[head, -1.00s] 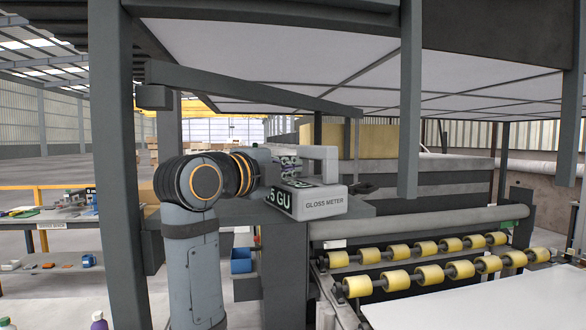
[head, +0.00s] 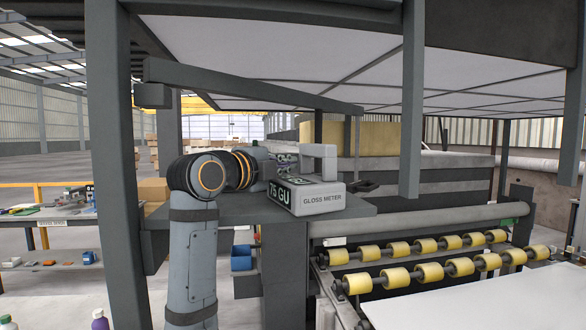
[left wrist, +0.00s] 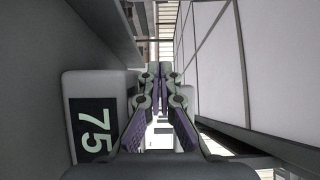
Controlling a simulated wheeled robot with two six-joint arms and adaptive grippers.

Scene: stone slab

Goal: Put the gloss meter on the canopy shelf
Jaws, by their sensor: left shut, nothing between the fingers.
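The gloss meter (head: 320,199), a pale grey block with a raised handle and a dark "75 GU" display, sits upright on the flat grey canopy shelf (head: 352,216). In the left wrist view the gloss meter (left wrist: 66,120) shows at the left, its "75" turned sideways. My left gripper (head: 288,163) is at the meter's far left side, by its handle and partly hidden by it. In the left wrist view the left gripper's fingers (left wrist: 155,70) meet at the tips, with nothing between them, beside the meter. My right gripper is not in view.
Grey posts (head: 111,170) and an overhead beam (head: 245,88) frame the shelf, under a pale canopy panel. Yellow rollers (head: 394,277) and a white slab (head: 480,300) lie lower right.

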